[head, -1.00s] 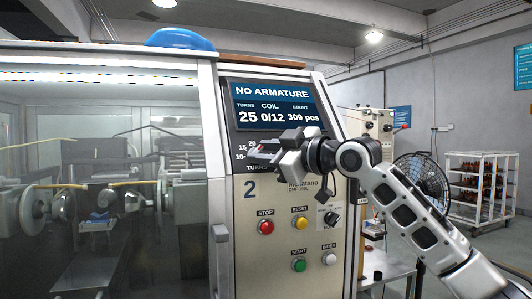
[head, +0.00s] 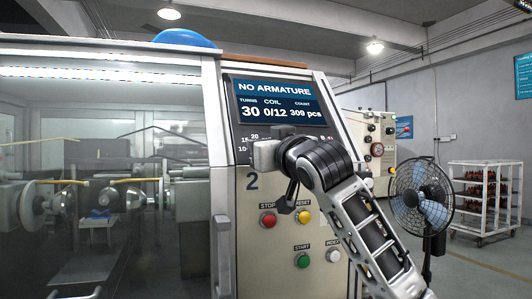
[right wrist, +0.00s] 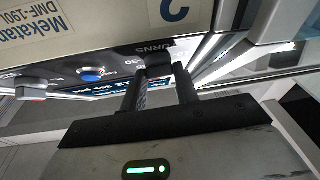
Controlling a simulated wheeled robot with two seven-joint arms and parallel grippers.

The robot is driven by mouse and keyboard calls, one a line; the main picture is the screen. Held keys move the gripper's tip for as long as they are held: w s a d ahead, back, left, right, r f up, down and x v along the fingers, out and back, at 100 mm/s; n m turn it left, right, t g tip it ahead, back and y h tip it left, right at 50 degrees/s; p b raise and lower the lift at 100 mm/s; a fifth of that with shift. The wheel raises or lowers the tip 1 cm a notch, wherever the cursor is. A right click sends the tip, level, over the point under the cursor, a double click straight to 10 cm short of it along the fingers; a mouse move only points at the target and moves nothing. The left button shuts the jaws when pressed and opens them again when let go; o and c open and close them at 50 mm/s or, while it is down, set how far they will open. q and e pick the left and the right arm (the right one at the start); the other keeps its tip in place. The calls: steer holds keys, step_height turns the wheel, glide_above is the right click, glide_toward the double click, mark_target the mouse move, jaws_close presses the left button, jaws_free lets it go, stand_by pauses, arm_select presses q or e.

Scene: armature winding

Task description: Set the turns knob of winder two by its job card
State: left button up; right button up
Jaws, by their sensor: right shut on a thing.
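Winder two (head: 245,225) carries a large "2" and a display (head: 275,103) reading "NO ARMATURE", turns 30, coil 0/12, count 309 pcs. My right gripper (head: 266,154) is at the dial just below this display and hides most of it in the head view. In the right wrist view my two dark fingers (right wrist: 159,74) are shut on the dark turns knob (right wrist: 154,60), beside the "TURNS" label and a scale mark of 30. The knob's pointer cannot be made out. My left gripper is out of view. No job card is readable in these frames.
Below the dial are the red stop button (head: 268,221), yellow reset button (head: 304,217), green start button (head: 303,261) and white index button (head: 333,255). A glazed winding chamber (head: 100,120) is at left. A fan (head: 420,195) and a white rack (head: 485,200) stand at right.

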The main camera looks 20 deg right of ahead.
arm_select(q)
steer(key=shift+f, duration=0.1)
arm_select(e)
steer(key=shift+a+f+m+h, duration=0.15)
steer(key=shift+a+m+h, duration=0.05)
steer(key=shift+m+h, duration=0.95)
steer(key=shift+m, duration=0.25)
steer(key=o, duration=0.7)
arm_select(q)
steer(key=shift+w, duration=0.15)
arm_select(e)
steer(key=shift+o, duration=1.4)
arm_select(q)
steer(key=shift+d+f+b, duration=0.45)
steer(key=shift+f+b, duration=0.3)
steer(key=shift+b, duration=1.5)
arm_select(e)
steer(key=s+f, duration=0.2)
steer(key=s, duration=1.3)
steer(key=shift+s+d+f, duration=0.25)
steer(key=shift+s, duration=0.15)
